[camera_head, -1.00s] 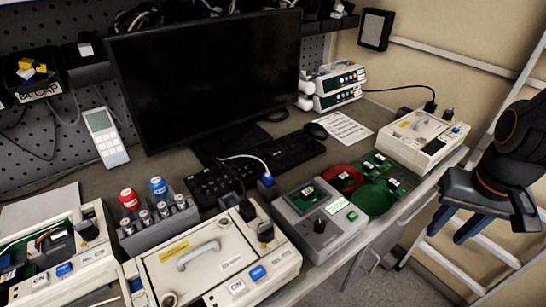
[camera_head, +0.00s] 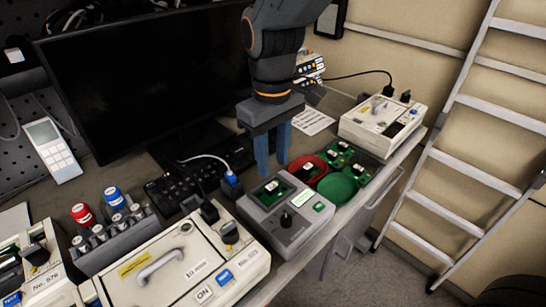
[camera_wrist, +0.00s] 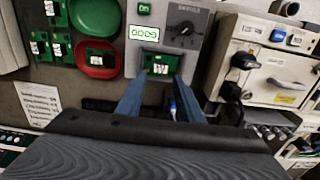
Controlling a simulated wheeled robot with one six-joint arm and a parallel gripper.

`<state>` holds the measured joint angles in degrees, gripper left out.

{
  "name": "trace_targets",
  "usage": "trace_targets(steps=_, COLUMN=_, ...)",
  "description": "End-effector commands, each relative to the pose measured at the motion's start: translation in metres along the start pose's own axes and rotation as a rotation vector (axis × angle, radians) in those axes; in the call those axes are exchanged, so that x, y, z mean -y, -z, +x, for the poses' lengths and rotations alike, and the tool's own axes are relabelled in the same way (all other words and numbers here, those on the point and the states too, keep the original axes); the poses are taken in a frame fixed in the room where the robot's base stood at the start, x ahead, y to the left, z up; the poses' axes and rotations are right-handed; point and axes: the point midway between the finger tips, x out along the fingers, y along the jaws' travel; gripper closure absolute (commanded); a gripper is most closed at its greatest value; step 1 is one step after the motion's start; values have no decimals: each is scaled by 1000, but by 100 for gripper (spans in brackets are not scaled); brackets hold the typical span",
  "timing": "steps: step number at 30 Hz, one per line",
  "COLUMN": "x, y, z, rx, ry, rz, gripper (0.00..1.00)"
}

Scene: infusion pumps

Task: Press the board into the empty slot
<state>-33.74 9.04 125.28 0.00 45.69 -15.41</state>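A green board (camera_head: 275,188) with a pale label sits in a socket at the back of the grey tester (camera_head: 262,212). The board also shows in the wrist view (camera_wrist: 160,64). My gripper (camera_head: 272,168) points down above the tester's back edge. In the wrist view my gripper (camera_wrist: 159,76) is open, its two blue fingers apart on either side of the board, with nothing held. At the lower left, a pump (camera_head: 40,280) is cut off by the frame edge, so its interior is mostly hidden.
A red dish (camera_head: 297,172) holding a board, an empty green dish (camera_head: 338,188) and several boards (camera_head: 343,147) lie right of the tester. A closed pump (camera_head: 178,262) stands to its left. The monitor (camera_head: 140,85) and keyboard (camera_head: 165,194) are behind.

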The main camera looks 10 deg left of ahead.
Motion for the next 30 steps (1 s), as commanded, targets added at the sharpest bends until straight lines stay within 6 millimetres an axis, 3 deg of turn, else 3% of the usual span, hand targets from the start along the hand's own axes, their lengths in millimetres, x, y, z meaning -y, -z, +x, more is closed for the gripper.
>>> trace_targets(steps=8, x=1, y=2, z=14, rx=1, ry=0, rz=-9, gripper=66)
trace_targets(steps=22, x=1, y=1, z=66, rx=2, ry=0, rz=-7, gripper=66)
trace_targets(steps=30, x=1, y=2, z=74, rx=0, ry=0, rz=-6, gripper=66)
